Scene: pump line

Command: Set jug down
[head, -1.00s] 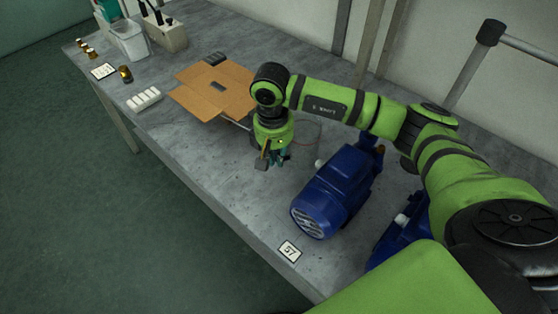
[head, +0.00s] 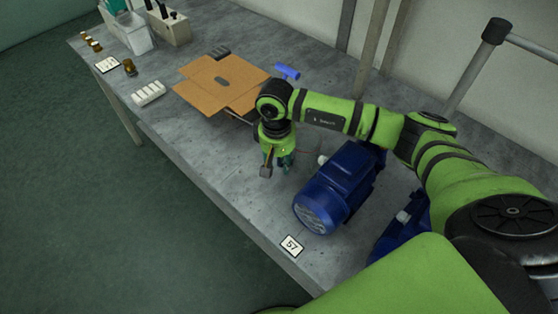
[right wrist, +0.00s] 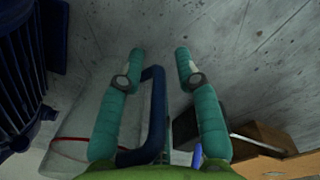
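The jug (right wrist: 88,125) is a clear, see-through body with a dark blue handle (right wrist: 155,105) in the right wrist view. It seems to stand on the grey bench, though its base contact is hard to see. My right gripper (right wrist: 159,59) has its two teal fingers apart, one on each side of the handle, with a visible gap to its right. In the head view, my right gripper (head: 277,170) is low over the bench, left of the blue motor (head: 338,187); the jug is barely visible there. My left gripper is out of view.
A flattened cardboard box (head: 215,85) lies behind the gripper, with a blue object (head: 287,72) beyond it. A white strip of parts (head: 149,93) and a clear bin (head: 132,37) are farther left. A card marked 57 (head: 291,245) lies at the front edge. Bench left of the gripper is clear.

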